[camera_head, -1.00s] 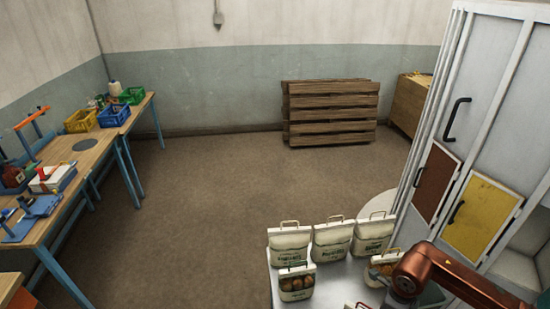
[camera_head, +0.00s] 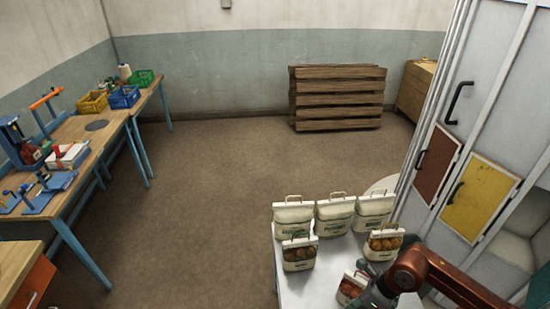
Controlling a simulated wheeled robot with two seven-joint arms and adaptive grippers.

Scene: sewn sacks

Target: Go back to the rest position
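Several white sewn sacks stand upright on a light table (camera_head: 318,283) at the lower right. Three stand in a back row: a left sack (camera_head: 294,217), a middle sack (camera_head: 335,213) and a right sack (camera_head: 373,212). In front are a sack with brown contents showing (camera_head: 299,254), another at the right (camera_head: 383,244) and a third (camera_head: 351,287) near the bottom edge. My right arm, copper-coloured, comes in from the lower right. My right gripper (camera_head: 372,296) is beside the bottom sack; its fingers are not clear. My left gripper is out of view.
Workbenches (camera_head: 100,140) with tools and crates line the left wall. A wooden pallet stack (camera_head: 337,97) stands at the back wall. A tall grey cabinet (camera_head: 480,110) rises at the right. The middle floor (camera_head: 210,190) is clear.

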